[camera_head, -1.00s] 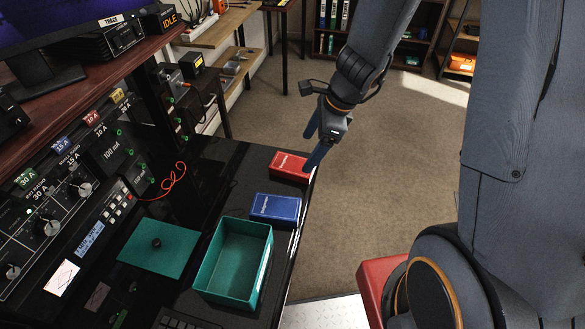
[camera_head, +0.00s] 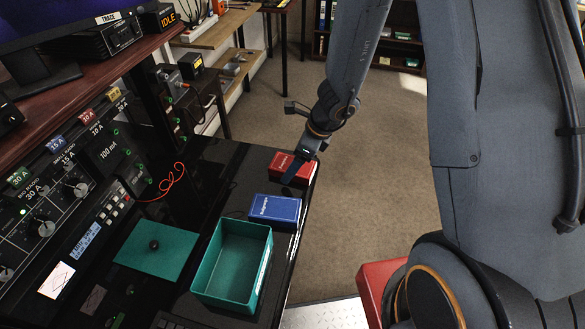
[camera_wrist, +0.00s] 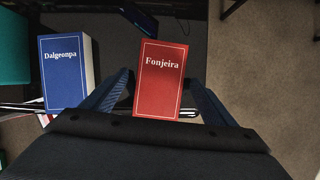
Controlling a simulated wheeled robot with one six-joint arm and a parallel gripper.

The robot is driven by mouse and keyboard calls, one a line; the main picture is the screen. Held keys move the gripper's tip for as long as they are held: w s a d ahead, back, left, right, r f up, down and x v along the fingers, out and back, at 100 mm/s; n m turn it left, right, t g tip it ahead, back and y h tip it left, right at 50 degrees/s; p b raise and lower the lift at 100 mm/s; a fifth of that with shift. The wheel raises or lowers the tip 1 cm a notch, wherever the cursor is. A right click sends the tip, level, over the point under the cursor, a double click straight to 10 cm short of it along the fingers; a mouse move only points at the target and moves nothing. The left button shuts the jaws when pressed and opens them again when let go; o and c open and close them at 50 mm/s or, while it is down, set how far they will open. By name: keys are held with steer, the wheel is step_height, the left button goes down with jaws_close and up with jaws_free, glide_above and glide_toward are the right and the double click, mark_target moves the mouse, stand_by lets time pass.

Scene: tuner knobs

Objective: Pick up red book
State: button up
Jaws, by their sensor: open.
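The red book (camera_head: 292,166) lies flat near the right edge of the black desk, beyond the blue book. In the wrist view the red book (camera_wrist: 160,78) has "Fonjeira" on its cover and lies ahead of the space between the fingers. In the wrist view my gripper (camera_wrist: 163,95) is open, with one finger on each side of the red book's near part. I cannot tell whether the fingers touch it.
The blue book (camera_head: 275,208), "Dalgeonpa", lies close by, left of the left finger in the wrist view. A green open box (camera_head: 236,262) and its green lid (camera_head: 157,250) are nearer. A red cable (camera_head: 172,178) lies left. The desk drops to carpet at right.

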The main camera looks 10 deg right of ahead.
steer(key=c, duration=1.2)
